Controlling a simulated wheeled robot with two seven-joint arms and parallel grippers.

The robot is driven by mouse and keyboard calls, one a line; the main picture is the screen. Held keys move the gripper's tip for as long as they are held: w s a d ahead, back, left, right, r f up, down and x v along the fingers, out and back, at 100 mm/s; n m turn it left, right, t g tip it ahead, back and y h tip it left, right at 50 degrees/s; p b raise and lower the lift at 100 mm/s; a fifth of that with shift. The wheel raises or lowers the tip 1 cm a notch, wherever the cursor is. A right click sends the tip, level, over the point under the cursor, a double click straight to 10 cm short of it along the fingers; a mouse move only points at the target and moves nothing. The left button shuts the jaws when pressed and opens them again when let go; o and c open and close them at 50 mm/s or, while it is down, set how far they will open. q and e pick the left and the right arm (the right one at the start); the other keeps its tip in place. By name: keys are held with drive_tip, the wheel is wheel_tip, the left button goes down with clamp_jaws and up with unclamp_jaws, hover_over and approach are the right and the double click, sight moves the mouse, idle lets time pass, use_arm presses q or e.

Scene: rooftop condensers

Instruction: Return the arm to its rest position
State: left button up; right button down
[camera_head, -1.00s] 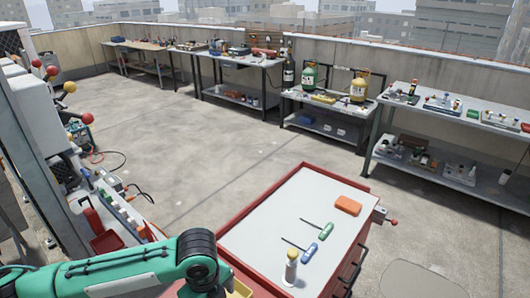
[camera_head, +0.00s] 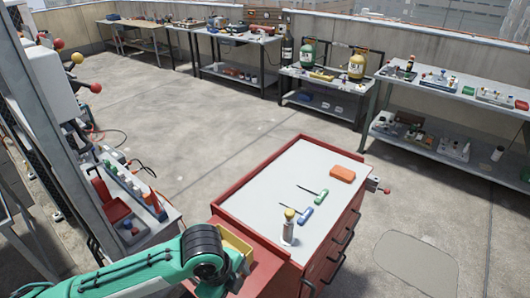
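My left arm, green with a black joint, comes in from the lower left of the head view. Its elbow bends beside the near left corner of the red tool cart (camera_head: 228,207). The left gripper is out of the picture, below the bottom edge. My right arm and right gripper do not show at all.
On the cart's pale top lie an orange block (camera_head: 342,174), a green-handled tool (camera_head: 321,197), a blue-handled tool (camera_head: 306,215) and an upright yellow-capped bottle (camera_head: 288,228). A yellow bin (camera_head: 236,243) sits beside my arm.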

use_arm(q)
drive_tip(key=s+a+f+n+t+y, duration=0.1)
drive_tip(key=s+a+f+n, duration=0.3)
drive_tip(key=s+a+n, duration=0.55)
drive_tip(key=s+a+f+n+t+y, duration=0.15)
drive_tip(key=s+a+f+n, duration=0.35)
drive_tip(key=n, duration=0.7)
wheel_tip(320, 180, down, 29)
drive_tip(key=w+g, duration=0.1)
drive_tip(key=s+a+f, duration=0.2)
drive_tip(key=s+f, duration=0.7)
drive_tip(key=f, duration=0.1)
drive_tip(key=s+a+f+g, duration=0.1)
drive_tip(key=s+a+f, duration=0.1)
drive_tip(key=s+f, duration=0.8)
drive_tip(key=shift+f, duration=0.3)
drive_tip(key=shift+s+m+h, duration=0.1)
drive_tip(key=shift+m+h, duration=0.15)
